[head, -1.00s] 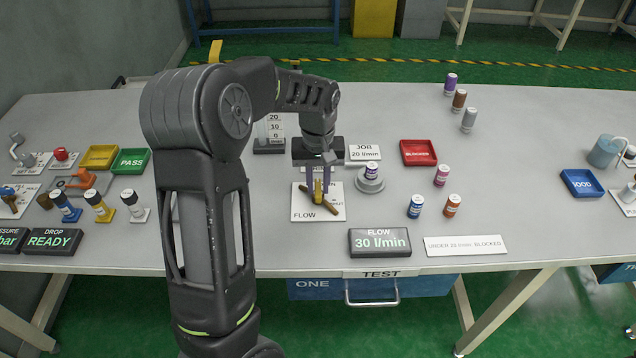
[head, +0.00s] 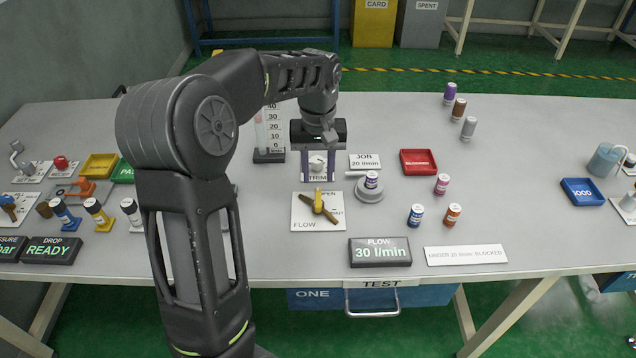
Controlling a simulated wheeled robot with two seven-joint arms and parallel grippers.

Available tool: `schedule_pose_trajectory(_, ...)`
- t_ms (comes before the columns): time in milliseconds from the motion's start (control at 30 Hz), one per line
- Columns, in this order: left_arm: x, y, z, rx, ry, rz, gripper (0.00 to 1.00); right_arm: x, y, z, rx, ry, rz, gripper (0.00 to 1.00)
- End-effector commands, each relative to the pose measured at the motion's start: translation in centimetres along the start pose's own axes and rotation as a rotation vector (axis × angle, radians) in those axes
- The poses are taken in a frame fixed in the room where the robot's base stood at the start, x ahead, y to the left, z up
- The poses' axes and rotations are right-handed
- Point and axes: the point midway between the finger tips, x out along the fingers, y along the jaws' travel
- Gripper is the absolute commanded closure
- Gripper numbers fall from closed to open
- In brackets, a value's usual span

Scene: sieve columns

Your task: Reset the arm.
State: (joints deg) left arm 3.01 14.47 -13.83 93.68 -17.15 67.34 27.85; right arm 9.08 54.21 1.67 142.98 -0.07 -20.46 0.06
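My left arm reaches in from the left, and its gripper (head: 318,174) points down over the table. Its two fingers are apart, with the white knob of the TRIM plate (head: 318,162) showing between them. I cannot tell how high the fingertips are above that plate. The yellow and brown FLOW handle (head: 318,208) stands on its white plate in front of the gripper, clear of the fingers. My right gripper is not in view.
The flow display (head: 380,251) reads 30 l/min. A gauge (head: 269,135) stands left of the gripper. Red (head: 419,162) and blue (head: 582,192) trays are on the right, with loose columns between.

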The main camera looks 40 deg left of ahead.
Motion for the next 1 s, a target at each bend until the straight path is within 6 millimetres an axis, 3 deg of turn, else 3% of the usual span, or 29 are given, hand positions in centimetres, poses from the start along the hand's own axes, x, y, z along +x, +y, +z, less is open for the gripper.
schedule_pose_trajectory(667, -0.8, 0.0, 0.0, 0.000, -0.001, 0.000, 0.64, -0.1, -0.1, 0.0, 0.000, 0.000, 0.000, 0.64)
schedule_pose_trajectory(1000, -5.7, 0.0, 0.0, 0.000, 0.000, 0.000, 0.64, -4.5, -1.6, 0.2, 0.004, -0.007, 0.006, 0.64)
